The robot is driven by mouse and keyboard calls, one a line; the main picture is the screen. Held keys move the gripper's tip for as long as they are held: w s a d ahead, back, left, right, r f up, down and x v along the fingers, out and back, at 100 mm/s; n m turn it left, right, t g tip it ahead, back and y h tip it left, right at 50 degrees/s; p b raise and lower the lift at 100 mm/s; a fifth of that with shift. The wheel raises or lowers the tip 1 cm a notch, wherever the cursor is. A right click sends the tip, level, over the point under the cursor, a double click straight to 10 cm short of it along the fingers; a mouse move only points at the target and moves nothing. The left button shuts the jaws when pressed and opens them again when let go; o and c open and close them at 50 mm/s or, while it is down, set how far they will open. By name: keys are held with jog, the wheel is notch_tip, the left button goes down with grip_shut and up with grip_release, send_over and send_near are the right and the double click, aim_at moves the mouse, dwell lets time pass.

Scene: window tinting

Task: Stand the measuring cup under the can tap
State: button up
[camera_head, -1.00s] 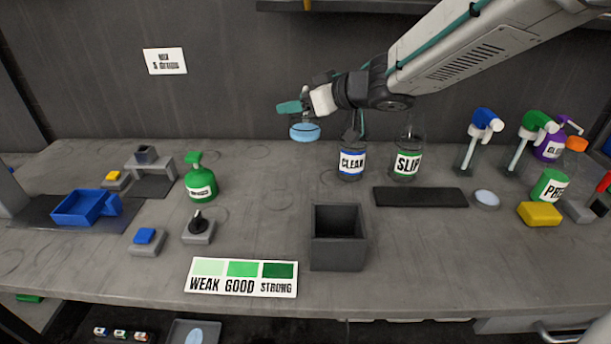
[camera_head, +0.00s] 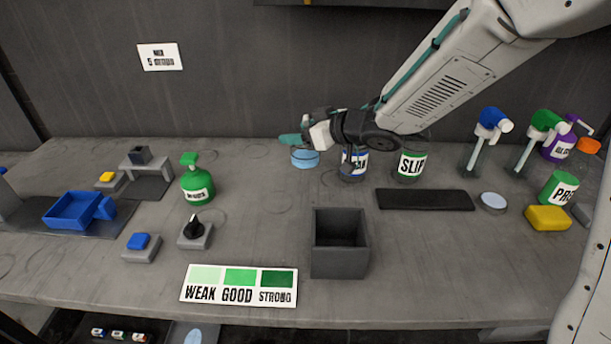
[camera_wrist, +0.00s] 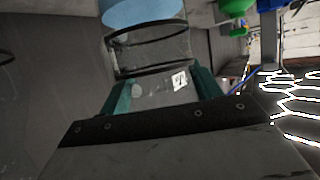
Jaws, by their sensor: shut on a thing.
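The measuring cup is clear, with light blue (camera_head: 305,158) in its lower part in the head view. My gripper (camera_head: 303,140) is shut on it, above the back of the bench. I cannot tell whether the cup's base touches the bench. In the wrist view the clear cup (camera_wrist: 150,50), with dark rings, lies between the teal fingers (camera_wrist: 165,95), its light blue part at the top edge. I cannot pick out the can tap for certain in either view.
CLEAR (camera_head: 354,165) and SLIP (camera_head: 411,165) bottles stand right of the cup, the first partly behind my arm. A green spray bottle (camera_head: 197,184) stands left. An open grey box (camera_head: 340,262) stands in front. Bench between green bottle and box is mostly clear.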

aim_at(302, 159)
notch_tip(302, 159, down, 8)
jog(key=shift+f, duration=0.1)
dwell(0.4)
jog(key=o, duration=1)
jog(key=shift+f, duration=0.1)
jog(key=shift+d+r, duration=0.1)
jog(key=shift+r, duration=0.15)
jog(key=v, duration=1.2)
